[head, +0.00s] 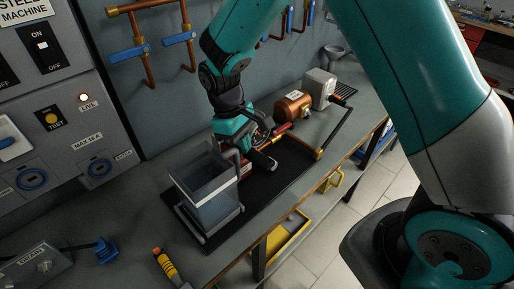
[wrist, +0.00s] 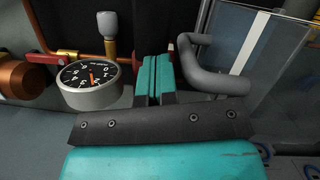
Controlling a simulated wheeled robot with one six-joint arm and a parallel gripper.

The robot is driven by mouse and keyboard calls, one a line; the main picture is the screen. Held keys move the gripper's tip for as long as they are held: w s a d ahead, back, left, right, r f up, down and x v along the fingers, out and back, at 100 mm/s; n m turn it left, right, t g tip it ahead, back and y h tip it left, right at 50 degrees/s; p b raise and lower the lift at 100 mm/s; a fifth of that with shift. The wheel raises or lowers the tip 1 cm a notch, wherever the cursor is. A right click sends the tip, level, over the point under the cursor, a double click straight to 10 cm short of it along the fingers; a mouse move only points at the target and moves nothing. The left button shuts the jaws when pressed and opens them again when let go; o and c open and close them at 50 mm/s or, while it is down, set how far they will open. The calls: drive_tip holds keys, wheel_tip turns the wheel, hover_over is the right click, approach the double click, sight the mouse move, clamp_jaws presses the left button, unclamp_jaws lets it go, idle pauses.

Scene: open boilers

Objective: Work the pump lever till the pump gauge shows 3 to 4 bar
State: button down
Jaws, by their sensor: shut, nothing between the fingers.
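My gripper (wrist: 159,76) is shut and empty, its two teal fingers together in the wrist view. The round pump gauge (wrist: 91,80) is just left of the fingers, with a white rim, dark dial and orange needle. The dial is seen tilted and the exact reading is too small to tell. A grey bent bar (wrist: 217,82) stands close on the right of the fingers, apparently part of the pump; I cannot tell whether they touch. In the head view, a long dark bar (head: 337,128) with a brass end may be the pump lever.
A clear tank (head: 209,190) stands on the black mat by my gripper. A copper cylinder (head: 292,107) and a grey box (head: 319,88) are behind. A yellow-handled tool (head: 167,265) lies near the bench front. Blue-handled valves (head: 180,38) line the wall.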

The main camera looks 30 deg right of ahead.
drive_tip(key=b+v, duration=0.2)
drive_tip(key=v, duration=1.5)
drive_tip(key=shift+r+p, duration=0.1)
drive_tip(key=shift+p, duration=0.2)
drive_tip(key=s+d+f+p, duration=0.3)
drive_tip(key=f+p, duration=0.3)
drive_tip(key=p, duration=0.9)
drive_tip(key=shift+s+f, duration=0.4)
drive_tip(key=shift+s, duration=0.45)
drive_tip(key=shift+f, duration=0.1)
